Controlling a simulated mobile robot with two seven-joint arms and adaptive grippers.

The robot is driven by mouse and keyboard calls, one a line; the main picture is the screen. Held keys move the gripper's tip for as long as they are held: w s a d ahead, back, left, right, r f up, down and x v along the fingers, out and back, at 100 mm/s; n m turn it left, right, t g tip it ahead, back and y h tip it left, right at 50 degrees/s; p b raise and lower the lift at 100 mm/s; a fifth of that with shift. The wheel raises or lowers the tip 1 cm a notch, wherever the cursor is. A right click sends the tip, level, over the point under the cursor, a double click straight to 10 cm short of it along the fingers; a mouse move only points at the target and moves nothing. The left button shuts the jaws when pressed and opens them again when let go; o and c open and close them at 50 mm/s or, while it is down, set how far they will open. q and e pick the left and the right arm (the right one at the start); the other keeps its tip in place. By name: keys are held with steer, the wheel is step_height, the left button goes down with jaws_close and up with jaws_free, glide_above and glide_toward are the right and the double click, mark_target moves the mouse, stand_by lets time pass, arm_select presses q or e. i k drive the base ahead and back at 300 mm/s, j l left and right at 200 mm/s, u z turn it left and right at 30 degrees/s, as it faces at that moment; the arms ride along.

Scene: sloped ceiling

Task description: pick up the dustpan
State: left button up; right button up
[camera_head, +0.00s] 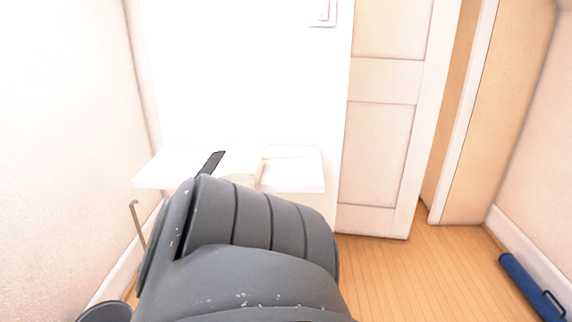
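A white shelf (155,172) juts from the white wall ahead. A dark flat strip (211,163) slants up over it, and a pale cream piece with an upright edge (262,172) sits to its right. These may be the handle and pan of the dustpan, but I cannot tell for sure. A large grey arm link of mine fills the lower middle and hides the shelf's front and whatever lies behind it.
A blue cylinder with a dark handle (528,284) lies on the wooden floor at right. A pale panelled door (380,150) stands right of the shelf. A thin hooked metal rod (137,222) shows below the shelf's left end. Floor before the door is clear.

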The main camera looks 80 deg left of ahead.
mark_target(241, 163)
steer(key=u, duration=2.8)
steer(key=k+l, duration=0.15)
steer(key=l, duration=0.15)
steer(key=k+l, duration=0.1)
steer(key=l, duration=0.2)
